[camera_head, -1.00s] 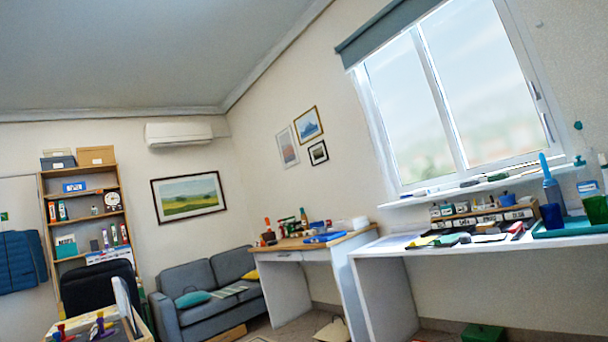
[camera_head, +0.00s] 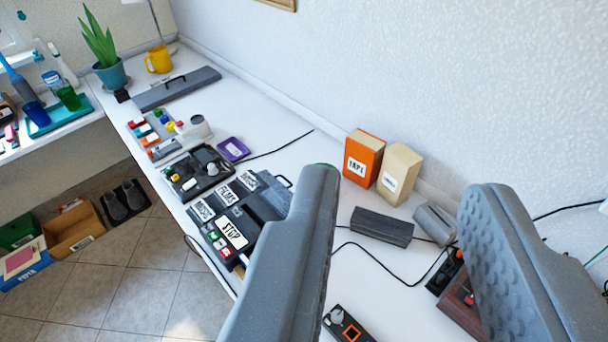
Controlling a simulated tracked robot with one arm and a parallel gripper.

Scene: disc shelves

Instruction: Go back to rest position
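My gripper (camera_head: 405,195) shows large at the bottom and right of the view, its two grey fingers wide apart. Nothing is held between them. Through the gap I see the white desk (camera_head: 290,165) below, with an orange box (camera_head: 362,157), a cream box (camera_head: 398,174) and a dark grey block (camera_head: 381,227). The left finger covers part of the desk and its front edge. The right finger hides the desk's right part.
A black device with labelled keys (camera_head: 262,208) lies left of my gripper. Further back are a control box (camera_head: 197,172), a yellow mug (camera_head: 158,60) and a potted plant (camera_head: 111,75). A wall (camera_head: 400,70) rises behind the desk. Open boxes (camera_head: 75,229) stand on the tiled floor.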

